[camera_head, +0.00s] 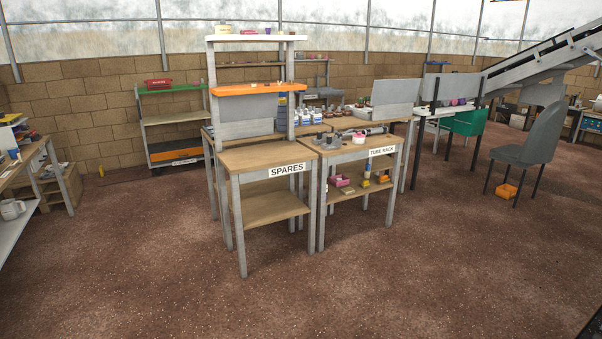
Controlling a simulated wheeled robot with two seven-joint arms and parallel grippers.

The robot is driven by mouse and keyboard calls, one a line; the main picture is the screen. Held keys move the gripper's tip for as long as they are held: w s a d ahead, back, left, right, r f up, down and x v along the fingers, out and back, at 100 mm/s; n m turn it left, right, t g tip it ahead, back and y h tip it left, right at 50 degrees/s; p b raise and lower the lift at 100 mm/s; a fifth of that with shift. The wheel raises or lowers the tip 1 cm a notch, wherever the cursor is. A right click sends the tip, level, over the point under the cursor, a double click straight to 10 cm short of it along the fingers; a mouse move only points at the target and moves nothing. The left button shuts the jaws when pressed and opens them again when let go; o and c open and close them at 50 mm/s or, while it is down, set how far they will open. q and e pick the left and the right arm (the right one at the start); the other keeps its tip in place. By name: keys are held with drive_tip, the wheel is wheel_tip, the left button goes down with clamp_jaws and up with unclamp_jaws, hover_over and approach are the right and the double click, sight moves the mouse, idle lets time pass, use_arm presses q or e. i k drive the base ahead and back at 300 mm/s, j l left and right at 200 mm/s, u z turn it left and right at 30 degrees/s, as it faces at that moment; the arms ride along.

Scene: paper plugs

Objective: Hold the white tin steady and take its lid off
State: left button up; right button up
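Neither of my grippers is in view. I cannot make out for certain which thing is the white tin. A small pale round item (358,138) stands on the top of the bench marked TUBE RACK; it is too small to tell whether it is a tin with a lid. Several white and blue containers (309,117) stand in a group on the bench behind, partly hidden by the nearer bench's upright panel.
A bench marked SPARES (265,158) with an orange shelf stands mid-view, next to the TUBE RACK bench (345,150). A dark chair (535,138) is at right, with an orange bin (507,191) under it. Left are workbenches (28,152). The brown floor (300,290) in front is clear.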

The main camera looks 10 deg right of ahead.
sight(356, 140)
drive_tip(key=i+l+z, duration=0.4)
drive_tip(key=i, duration=1.25)
drive_tip(key=i+j+z, duration=0.2)
drive_tip(key=i+z, duration=0.25)
drive_tip(key=i, duration=1.15)
